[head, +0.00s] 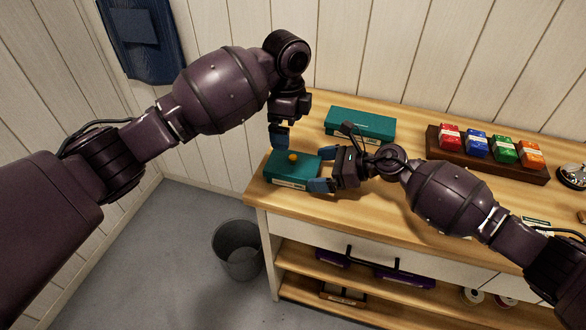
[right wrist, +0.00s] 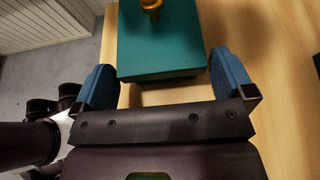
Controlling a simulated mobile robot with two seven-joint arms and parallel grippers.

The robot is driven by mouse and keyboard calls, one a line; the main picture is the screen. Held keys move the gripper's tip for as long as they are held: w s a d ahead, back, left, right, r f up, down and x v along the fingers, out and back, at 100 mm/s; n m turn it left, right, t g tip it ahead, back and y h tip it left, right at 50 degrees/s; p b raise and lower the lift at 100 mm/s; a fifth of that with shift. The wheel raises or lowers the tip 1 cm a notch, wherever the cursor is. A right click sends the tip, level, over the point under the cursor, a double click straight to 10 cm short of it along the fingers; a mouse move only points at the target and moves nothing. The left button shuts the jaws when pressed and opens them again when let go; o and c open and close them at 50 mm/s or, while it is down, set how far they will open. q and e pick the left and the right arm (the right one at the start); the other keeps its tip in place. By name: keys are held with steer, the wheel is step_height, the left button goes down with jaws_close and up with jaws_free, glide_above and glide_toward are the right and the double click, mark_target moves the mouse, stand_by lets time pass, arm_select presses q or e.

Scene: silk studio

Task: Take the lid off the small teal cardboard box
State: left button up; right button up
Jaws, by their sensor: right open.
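The small teal box (head: 290,168) sits at the left end of the wooden bench top, with a gold-orange knob (head: 292,157) on its lid and a pale label on its front. The lid (right wrist: 160,45) shows in the right wrist view, apparently seated. My right gripper (head: 323,170) is open at the box's right end. In the right wrist view its blue fingers (right wrist: 165,82) stand either side of the near end, and I cannot tell whether they touch it. My left gripper (head: 280,136) points down just above the box's back left; its finger gap is unclear.
A longer teal box (head: 360,125) lies behind on the bench top (head: 400,208). A dark tray (head: 490,160) with coloured packets stands to the right. A grey bin (head: 237,250) is on the floor left of the bench, and shelves below hold several items.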

mark_target(293, 170)
steer(key=shift+x, duration=2)
